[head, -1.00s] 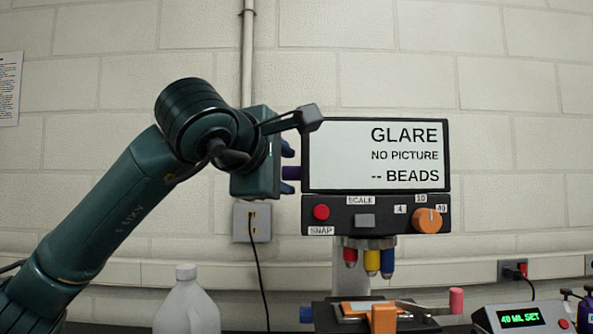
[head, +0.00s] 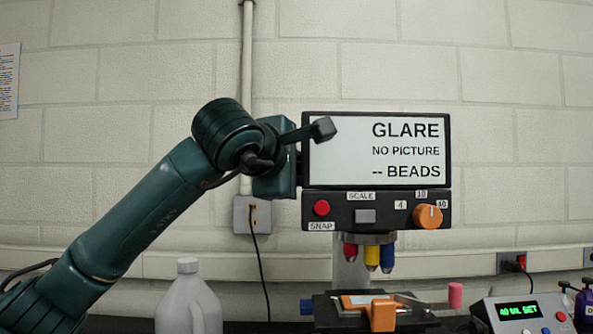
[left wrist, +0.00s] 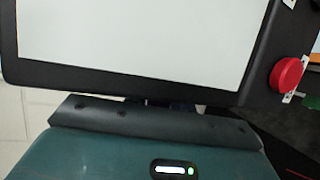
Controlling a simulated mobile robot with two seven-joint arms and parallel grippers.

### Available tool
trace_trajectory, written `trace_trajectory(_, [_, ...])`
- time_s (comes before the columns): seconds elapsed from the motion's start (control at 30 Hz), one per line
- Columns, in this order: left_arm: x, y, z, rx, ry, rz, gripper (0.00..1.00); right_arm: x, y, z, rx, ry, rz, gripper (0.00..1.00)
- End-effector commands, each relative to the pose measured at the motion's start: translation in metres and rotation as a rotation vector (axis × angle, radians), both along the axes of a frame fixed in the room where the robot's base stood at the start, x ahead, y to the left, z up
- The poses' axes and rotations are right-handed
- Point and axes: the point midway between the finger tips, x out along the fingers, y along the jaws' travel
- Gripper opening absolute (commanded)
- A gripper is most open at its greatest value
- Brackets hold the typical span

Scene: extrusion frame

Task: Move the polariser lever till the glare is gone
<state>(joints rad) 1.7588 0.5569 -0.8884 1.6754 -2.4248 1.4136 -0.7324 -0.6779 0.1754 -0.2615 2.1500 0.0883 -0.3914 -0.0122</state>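The screen (head: 345,150) of the microscope reads GLARE, NO PICTURE and -- BEADS. My left gripper (head: 277,160) is at the screen's left edge, its body close against the housing. In the left wrist view the gripper body (left wrist: 150,150) lies just below the screen's black frame (left wrist: 130,87), with a dark gap where fingers and any lever cannot be made out. No part is clearly identifiable as the polariser lever now. My right gripper is not in view.
Below the screen are a red SNAP button (head: 321,207), a grey SCALE button (head: 365,216) and an orange knob (head: 428,216). Coloured objectives (head: 371,255) hang over the stage. A pink-handled bar (head: 455,295) sits at right. A white jug (head: 188,305) stands below my arm.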

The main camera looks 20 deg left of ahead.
Motion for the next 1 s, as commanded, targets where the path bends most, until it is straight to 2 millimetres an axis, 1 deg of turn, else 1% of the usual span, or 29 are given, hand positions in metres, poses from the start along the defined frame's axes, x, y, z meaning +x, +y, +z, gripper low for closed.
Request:
trace_trajectory(0.03, [0.000, 0.000, -0.002, 0.002, 0.005, -0.001, 0.15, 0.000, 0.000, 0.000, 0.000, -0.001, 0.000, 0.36])
trace_trajectory(0.2, [0.000, 0.000, -0.003, 0.002, 0.008, 0.000, 0.01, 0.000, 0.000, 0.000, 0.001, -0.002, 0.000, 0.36])
trace_trajectory(0.23, [0.000, 0.000, -0.003, 0.002, 0.009, 0.000, 0.00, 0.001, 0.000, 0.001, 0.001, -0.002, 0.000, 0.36])
trace_trajectory(0.47, [0.001, -0.001, -0.005, 0.004, 0.014, 0.000, 0.00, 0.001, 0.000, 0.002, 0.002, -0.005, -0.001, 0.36])
trace_trajectory(0.57, [0.001, -0.001, -0.003, 0.001, 0.025, 0.000, 0.00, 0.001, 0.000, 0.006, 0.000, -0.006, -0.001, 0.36])
trace_trajectory(0.67, [0.001, -0.001, 0.004, -0.012, 0.072, 0.001, 0.00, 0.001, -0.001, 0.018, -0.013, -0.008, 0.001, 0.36])
trace_trajectory(0.8, [0.002, 0.000, 0.014, -0.043, 0.184, 0.003, 0.00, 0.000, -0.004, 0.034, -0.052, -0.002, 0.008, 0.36])
trace_trajectory(0.9, [0.003, 0.000, 0.017, -0.064, 0.257, 0.003, 0.00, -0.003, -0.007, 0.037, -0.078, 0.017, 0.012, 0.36])
trace_trajectory(1.0, [0.004, 0.000, 0.018, -0.078, 0.310, 0.004, 0.00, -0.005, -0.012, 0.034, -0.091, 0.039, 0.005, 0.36])
